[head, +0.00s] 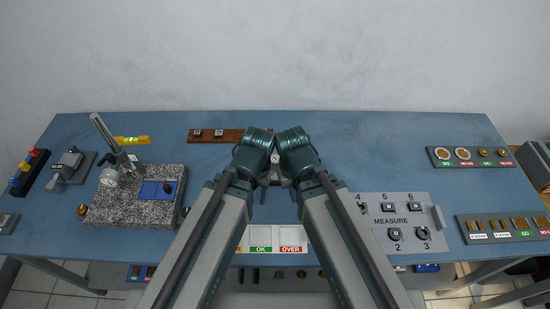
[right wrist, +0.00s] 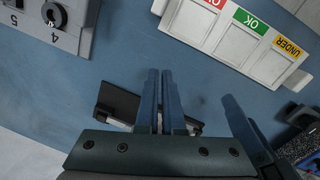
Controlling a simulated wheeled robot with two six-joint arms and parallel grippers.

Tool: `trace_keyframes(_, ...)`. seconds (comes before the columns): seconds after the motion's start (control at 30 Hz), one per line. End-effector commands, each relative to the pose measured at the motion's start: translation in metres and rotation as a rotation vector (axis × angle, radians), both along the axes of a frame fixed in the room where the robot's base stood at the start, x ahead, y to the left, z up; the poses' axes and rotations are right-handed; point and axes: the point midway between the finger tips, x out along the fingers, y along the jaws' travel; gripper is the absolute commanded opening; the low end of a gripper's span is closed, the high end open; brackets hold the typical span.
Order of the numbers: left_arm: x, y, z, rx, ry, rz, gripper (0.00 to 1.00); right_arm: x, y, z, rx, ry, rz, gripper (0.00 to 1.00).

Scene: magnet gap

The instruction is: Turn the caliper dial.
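A small round pale dial (head: 275,159), apparently the caliper's, shows in the narrow gap between my two wrists in the head view. The rest of the caliper is mostly hidden there. In the right wrist view my right gripper (right wrist: 160,72) has its two blue fingers side by side with only a thin slit between them. A dark block (right wrist: 117,101) with pale edges lies behind these fingers, partly covered; I cannot tell whether they touch it. One finger of my left gripper (right wrist: 236,112) shows to the right, apart from the right gripper. Its opening is hidden.
A sorting tray (head: 245,247) with UNDER, OK and OVER labels is near the front edge. A grey MEASURE board (head: 410,247) stands right of it. A granite stand with a dial gauge (head: 109,177) is at left. A wooden strip (head: 203,138) lies behind.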

Motion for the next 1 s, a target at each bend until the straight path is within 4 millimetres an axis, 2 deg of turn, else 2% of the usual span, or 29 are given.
trace_keyframes(0.2, 0.0, 0.0, 0.0, 0.0, 0.0, 0.0, 0.53, 0.0, 0.0, 0.0, 0.0, 0.0, 0.0, 0.05)
trace_keyframes(0.3, 0.0, 0.0, 0.006, 0.0, 0.0, 0.0, 0.53, 0.008, 0.002, 0.006, 0.004, 0.001, 0.013, 0.23)
trace_keyframes(0.37, 0.0, 0.0, 0.018, 0.0, 0.0, 0.0, 0.53, 0.029, 0.009, 0.018, 0.015, 0.003, 0.061, 0.34)
trace_keyframes(0.5, 0.0, 0.0, 0.054, 0.0, 0.0, -0.001, 0.53, 0.101, 0.032, 0.053, 0.055, 0.014, 0.272, 0.59)
trace_keyframes(0.6, 0.0, 0.0, 0.073, 0.0, 0.0, -0.002, 0.53, 0.145, 0.046, 0.072, 0.081, 0.014, 0.421, 0.77)
trace_keyframes(0.67, 0.0, 0.0, 0.081, 0.0, 0.0, -0.002, 0.53, 0.165, 0.052, 0.08, 0.095, 0.014, 0.495, 0.86)
trace_keyframes(0.8, 0.0, 0.0, 0.09, 0.0, 0.0, -0.002, 0.53, 0.19, 0.058, 0.088, 0.11, 0.012, 0.602, 0.86)
trace_keyframes(1.0, 0.0, 0.0, 0.087, 0.0, 0.0, -0.002, 0.53, 0.191, 0.059, 0.085, 0.114, 0.011, 0.626, 0.86)
